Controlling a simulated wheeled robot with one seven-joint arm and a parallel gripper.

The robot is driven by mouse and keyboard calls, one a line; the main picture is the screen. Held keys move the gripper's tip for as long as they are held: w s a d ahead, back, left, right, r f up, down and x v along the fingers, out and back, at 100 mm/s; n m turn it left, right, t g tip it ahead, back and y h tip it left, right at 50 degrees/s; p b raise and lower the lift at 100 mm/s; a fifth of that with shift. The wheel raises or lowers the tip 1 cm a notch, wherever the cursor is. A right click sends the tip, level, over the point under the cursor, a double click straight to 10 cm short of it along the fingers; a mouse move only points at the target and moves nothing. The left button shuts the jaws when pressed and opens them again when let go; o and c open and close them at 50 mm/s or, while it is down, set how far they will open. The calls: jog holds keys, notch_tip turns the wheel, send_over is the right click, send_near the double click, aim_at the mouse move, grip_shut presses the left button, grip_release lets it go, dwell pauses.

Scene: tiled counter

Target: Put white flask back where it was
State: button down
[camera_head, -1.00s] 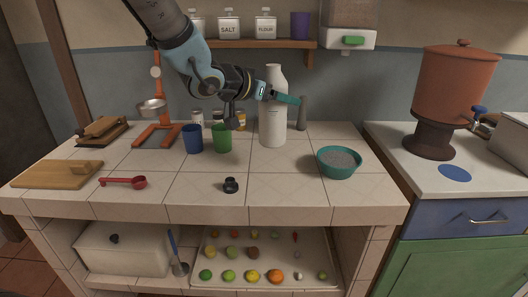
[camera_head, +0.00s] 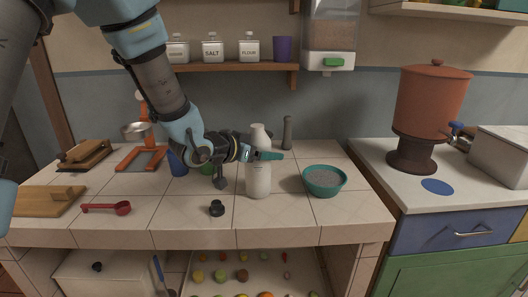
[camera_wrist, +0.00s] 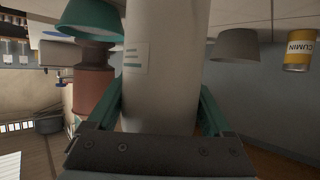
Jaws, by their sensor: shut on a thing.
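The white flask (camera_head: 258,178) is upright near the front middle of the tiled counter, left of the teal bowl. My gripper (camera_head: 264,155) comes from the left and is shut around its upper body, below the cap. In the wrist view the flask (camera_wrist: 163,50) fills the middle, with a small label, between the two teal fingers (camera_wrist: 162,105). I cannot tell whether its base touches the tiles. A small black stopper (camera_head: 217,208) lies on the counter to its left.
The teal bowl (camera_head: 324,182) of grey grains is close on the right. A grey pestle-like cylinder (camera_head: 287,132) stands behind. A red scoop (camera_head: 108,208) lies at left.

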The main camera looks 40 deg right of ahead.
grip_release()
